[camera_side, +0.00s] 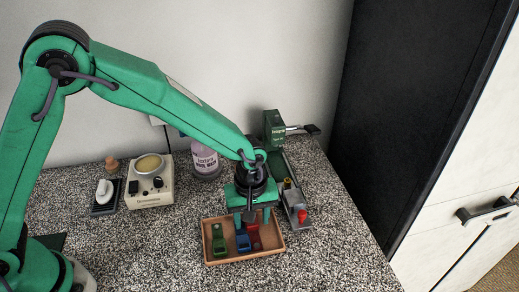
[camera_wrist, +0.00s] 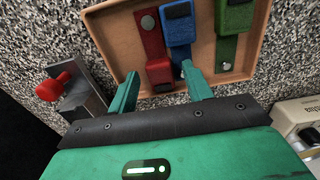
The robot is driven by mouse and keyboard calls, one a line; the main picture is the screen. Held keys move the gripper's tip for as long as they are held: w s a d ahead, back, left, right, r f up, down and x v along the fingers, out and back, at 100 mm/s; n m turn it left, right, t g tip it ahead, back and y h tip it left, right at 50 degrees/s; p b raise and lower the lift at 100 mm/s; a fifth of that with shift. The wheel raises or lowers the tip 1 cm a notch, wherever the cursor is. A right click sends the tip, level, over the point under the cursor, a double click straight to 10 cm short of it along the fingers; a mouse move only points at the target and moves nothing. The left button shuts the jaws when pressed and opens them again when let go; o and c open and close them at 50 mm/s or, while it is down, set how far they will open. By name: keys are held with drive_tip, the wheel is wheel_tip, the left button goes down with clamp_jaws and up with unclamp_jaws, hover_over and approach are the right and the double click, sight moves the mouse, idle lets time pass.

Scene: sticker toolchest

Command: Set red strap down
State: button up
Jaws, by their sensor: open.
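The red strap (camera_side: 254,236) lies in a shallow wooden tray (camera_side: 238,260), at the right of the blue strap (camera_side: 242,242) in the side view. In the wrist view the red strap (camera_wrist: 150,37) ends in a red block close to the fingertips. The blue strap (camera_wrist: 179,31) lies right beside it. The green strap (camera_wrist: 233,20) lies apart from them in the same tray (camera_wrist: 108,30). My gripper (camera_wrist: 161,84) is open and empty at the tray's edge, its fingers on either side of the red block in the picture. It partly covers the tray in the side view (camera_side: 250,214).
A green and grey tool with a red knob (camera_side: 302,216) stands close to the tray's right. A purple-labelled bottle (camera_side: 205,160), a cream device with a round dish (camera_side: 149,183) and a white item on a black pad (camera_side: 104,192) stand behind left. The speckled counter in front is clear.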

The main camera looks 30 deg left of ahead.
wheel_tip(320, 180, up, 12)
idle(0.6)
drive_tip(key=shift+f, duration=0.1)
idle(0.4)
drive_tip(key=s+a+r+m+t, duration=0.2)
drive_tip(key=s+a+r+m, duration=0.3)
drive_tip(key=a+r, duration=0.65)
drive_tip(key=s+a+m+t, duration=0.3)
drive_tip(key=s+a+m, duration=0.1)
drive_tip(key=s+a, duration=0.8)
drive_tip(key=shift+t, duration=0.3)
